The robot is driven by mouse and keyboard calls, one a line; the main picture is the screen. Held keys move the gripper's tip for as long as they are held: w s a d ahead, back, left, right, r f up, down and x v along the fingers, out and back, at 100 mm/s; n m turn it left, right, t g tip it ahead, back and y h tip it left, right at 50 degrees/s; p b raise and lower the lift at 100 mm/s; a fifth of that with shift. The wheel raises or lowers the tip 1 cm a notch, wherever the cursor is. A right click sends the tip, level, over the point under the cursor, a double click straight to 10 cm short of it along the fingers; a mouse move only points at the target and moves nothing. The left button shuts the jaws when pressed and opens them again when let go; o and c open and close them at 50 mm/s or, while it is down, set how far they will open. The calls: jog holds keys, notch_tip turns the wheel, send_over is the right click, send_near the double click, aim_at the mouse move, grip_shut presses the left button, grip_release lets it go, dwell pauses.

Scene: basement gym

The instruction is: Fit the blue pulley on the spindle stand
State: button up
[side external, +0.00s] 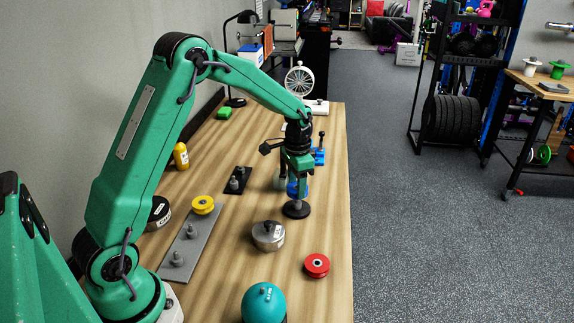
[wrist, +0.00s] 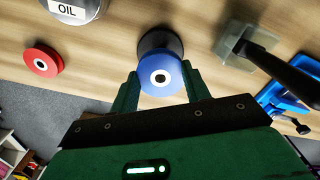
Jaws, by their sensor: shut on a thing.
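The blue pulley (side external: 292,189) is between the fingers of my gripper (side external: 297,183), which is shut on it. In the wrist view the pulley (wrist: 160,82) faces the camera, with a white hub and a dark centre, between the two fingertips (wrist: 160,72). A round black base (side external: 296,210), apparently of the spindle stand, is directly below the pulley in the side view. It shows behind the pulley in the wrist view (wrist: 160,42). The pulley hides any spindle, so I cannot tell whether it sits on one or is held just above.
A round tin (side external: 268,237) and a red pulley (side external: 317,265) are nearer the camera. A grey plate (side external: 190,248) carries posts and a yellow pulley (side external: 203,204). A black plate with posts (side external: 237,181) lies left. A blue clamp-like tool (side external: 319,156) stands behind. The table's right edge is close.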

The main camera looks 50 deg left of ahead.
jog(key=shift+f, duration=1.55)
dwell(0.6)
jog(key=o, duration=1.1)
jog(key=shift+r, duration=3.85)
